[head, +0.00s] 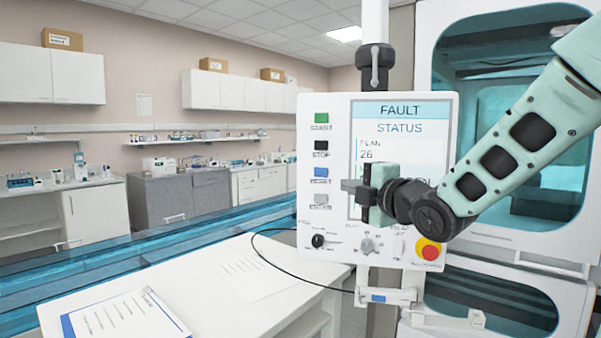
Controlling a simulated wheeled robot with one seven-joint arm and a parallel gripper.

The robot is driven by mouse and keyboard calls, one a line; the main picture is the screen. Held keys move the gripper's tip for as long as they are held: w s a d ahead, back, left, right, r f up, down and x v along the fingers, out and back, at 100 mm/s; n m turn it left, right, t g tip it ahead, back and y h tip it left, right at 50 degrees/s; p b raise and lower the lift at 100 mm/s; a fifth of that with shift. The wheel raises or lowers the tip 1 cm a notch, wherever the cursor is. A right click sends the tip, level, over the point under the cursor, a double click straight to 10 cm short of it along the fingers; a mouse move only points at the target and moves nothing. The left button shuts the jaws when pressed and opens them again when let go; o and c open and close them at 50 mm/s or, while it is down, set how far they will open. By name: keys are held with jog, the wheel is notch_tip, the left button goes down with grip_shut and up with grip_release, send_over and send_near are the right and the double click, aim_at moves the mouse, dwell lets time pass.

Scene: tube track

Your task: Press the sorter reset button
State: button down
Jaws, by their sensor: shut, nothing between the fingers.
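The sorter control panel (334,112) is a white upright box in the middle of the head view. Its screen (400,112) reads FAULT STATUS, PLAN 26. The blue reset button (320,172), labelled RESET, is on the left column, below the green START button (321,118) and the black STOP button (321,145). A grey button (320,198) is below it. My gripper (350,186) is in front of the panel, shut and empty, its tips pointing left. It is to the right of and slightly below the reset button and appears apart from it. My gripper hides the lower screen.
A red emergency knob (430,251) on a yellow base is at the panel's lower right. Knobs (318,240) line the lower edge. A white table (200,275) with papers stands below left, a black cable across it. A teal-windowed cabinet (428,60) stands right.

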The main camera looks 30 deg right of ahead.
jog(key=shift+w+r, duration=0.1)
jog(key=shift+r, duration=0.05)
jog(key=p, duration=1.2)
send_near(317, 173)
jog(key=w+a, duration=0.3)
jog(key=w, duration=0.1)
jog(key=shift+w+d+r+p, duration=0.1)
jog(key=shift+w+d+p, duration=0.1)
jog(key=shift+d, duration=0.3)
jog(key=shift+w+d+r+p, duration=0.1)
jog(key=shift+w+d+p, duration=0.1)
jog(key=shift+d, duration=0.25)
jog(key=shift+w+d+f+p, duration=0.15)
jog(key=shift+w+d+p, duration=0.15)
jog(key=shift+w+d, duration=0.2)
jog(key=shift+w+f, duration=0.1)
